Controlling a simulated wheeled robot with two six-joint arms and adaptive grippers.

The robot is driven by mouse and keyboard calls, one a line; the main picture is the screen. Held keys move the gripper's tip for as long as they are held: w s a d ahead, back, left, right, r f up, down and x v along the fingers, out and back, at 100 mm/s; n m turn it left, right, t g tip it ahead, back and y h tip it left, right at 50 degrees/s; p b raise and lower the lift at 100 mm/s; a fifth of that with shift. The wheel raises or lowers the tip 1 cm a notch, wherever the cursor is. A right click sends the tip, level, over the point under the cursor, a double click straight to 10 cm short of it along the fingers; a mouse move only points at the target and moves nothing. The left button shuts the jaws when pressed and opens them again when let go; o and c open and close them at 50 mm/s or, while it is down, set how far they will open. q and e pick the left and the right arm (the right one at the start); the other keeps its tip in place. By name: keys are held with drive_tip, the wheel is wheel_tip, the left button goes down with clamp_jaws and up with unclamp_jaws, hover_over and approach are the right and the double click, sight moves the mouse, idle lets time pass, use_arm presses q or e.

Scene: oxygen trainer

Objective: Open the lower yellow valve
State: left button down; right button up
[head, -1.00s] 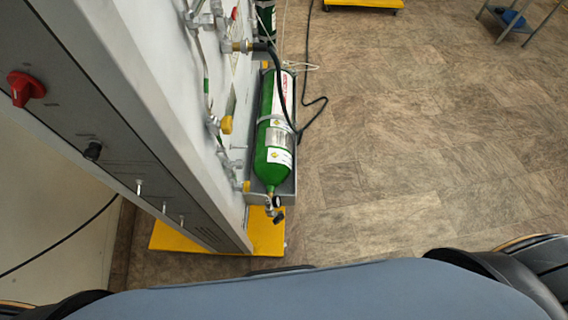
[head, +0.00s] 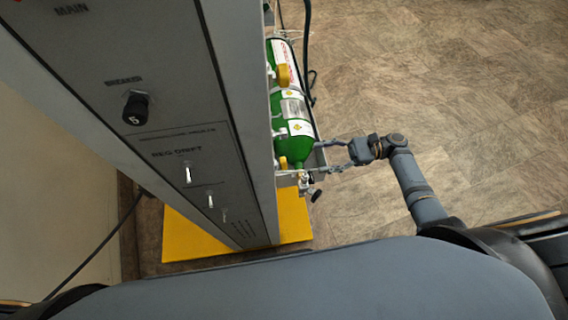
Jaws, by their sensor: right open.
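The lower yellow valve (head: 283,163) is a small yellow knob at the right edge of the grey panel, in front of the bottom end of the green cylinder. A second yellow valve (head: 283,75) shows higher up beside the same cylinder. My right gripper (head: 322,157) reaches in from the right with its fingers spread apart and nothing visible between them. Its fingertips are close to the lower end of the cylinder, to the right of the lower valve and apart from it in the picture. My left gripper is not in view.
The grey panel (head: 228,150) with switches and a black breaker knob (head: 135,107) fills the left. The green cylinder (head: 291,110) sits in a grey holder beside it. A yellow base plate (head: 293,215) lies below. The floor at right is clear.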

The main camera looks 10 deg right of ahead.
sight(283, 163)
drive_tip(key=a+p, duration=0.1)
drive_tip(key=a, duration=0.9)
drive_tip(key=shift+a, duration=0.2)
drive_tip(key=shift+f, duration=0.1)
drive_tip(key=c, duration=1.2)
